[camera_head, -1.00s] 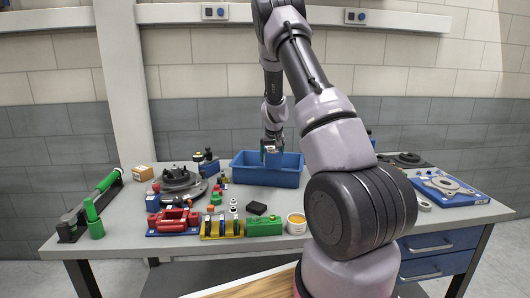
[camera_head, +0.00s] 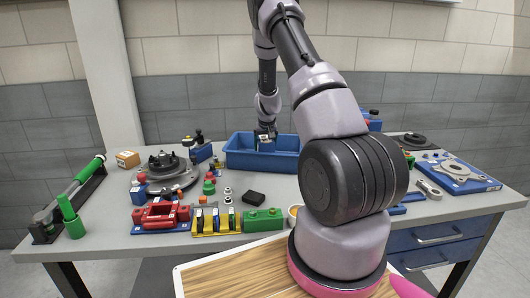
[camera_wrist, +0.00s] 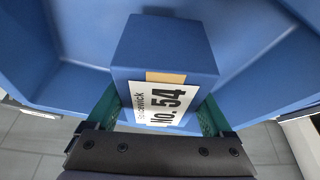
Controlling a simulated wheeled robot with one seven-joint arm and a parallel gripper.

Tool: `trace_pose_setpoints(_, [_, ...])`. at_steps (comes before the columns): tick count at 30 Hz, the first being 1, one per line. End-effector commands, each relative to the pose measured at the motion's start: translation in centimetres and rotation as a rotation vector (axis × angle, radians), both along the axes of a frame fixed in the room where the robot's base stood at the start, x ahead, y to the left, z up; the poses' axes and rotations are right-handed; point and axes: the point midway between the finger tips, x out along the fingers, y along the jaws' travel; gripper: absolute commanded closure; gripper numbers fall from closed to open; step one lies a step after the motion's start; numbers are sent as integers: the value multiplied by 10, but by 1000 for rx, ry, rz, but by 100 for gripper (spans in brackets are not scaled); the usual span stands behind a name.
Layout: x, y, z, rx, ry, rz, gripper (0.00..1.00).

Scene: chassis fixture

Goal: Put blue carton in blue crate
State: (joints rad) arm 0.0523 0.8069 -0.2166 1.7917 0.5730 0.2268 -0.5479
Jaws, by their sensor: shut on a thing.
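The blue carton (camera_wrist: 163,48) has a white label reading "No. 54" and an orange-tan strip. It sits between the two green fingers of my gripper (camera_wrist: 158,108), which is shut on it. The blue crate (camera_head: 245,161) stands on the bench near its back edge. In the wrist view, the crate's blue walls (camera_wrist: 75,88) surround the carton. In the head view, my gripper (camera_head: 266,141) reaches down into the crate, and the carton is mostly hidden. I cannot tell whether the carton touches the crate floor.
In front of the crate lie a black block (camera_head: 254,197), a green block (camera_head: 263,220), a yellow fixture (camera_head: 216,221) and a red fixture (camera_head: 161,215). A round dark fixture (camera_head: 166,178) stands left. A blue tray (camera_head: 462,181) with a metal part lies right.

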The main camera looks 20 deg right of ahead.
Motion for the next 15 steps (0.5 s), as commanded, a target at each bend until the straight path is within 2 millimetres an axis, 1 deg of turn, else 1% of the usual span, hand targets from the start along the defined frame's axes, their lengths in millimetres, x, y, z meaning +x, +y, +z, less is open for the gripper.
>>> trace_pose_setpoints(3, [-1, -1, -19, 1, 3, -3, 99])
trace_pose_setpoints(6, [-1, -1, -30, 0, 2, -2, 99])
trace_pose_setpoints(15, [0, -1, -31, -1, 0, -1, 99])
